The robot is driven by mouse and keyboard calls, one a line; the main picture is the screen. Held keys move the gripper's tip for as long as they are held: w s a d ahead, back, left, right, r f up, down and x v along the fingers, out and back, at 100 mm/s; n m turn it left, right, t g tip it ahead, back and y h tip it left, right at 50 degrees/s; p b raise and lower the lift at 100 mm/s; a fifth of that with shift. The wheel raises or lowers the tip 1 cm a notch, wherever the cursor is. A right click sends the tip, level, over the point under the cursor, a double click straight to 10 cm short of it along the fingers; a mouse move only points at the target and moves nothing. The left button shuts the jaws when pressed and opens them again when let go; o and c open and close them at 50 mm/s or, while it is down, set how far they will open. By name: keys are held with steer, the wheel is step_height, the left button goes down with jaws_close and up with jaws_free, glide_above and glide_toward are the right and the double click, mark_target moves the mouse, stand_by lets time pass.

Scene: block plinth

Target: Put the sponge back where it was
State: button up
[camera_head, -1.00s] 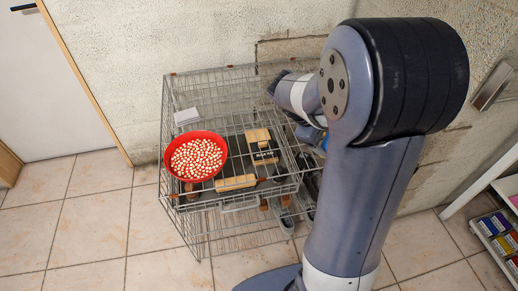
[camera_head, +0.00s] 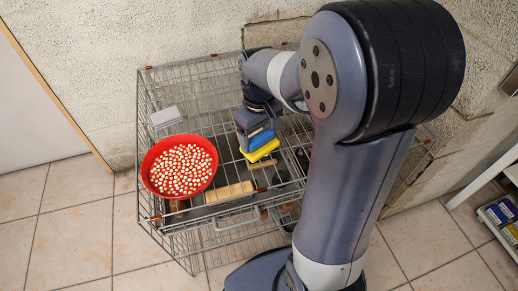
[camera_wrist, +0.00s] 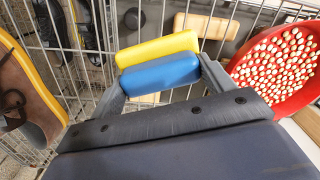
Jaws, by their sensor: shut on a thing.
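The sponge (camera_head: 262,146), blue on one side and yellow on the other, is held between the fingers of my gripper (camera_head: 257,134). In the wrist view the sponge (camera_wrist: 158,62) spans between both fingers of my gripper (camera_wrist: 160,75), which is shut on it. In the head view the sponge is over the wire cage (camera_head: 190,86), right of the red bowl. I cannot tell how high it is above the things in the cage.
The red bowl (camera_head: 150,158) with many small white pieces is on the cage's left part. A white block (camera_head: 166,117) lies behind it. A wooden-topped object (camera_head: 229,192) lies at the front. A brown shoe-like thing (camera_wrist: 30,95) shows in the wrist view.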

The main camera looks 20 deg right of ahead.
mark_target(260, 148)
step_height(260, 148, down, 5)
steer(key=shift+f+b, duration=0.1)
steer(key=shift+b, duration=0.45)
steer(key=o, duration=0.9)
step_height(260, 148, up, 12)
steer(key=p, duration=0.3)
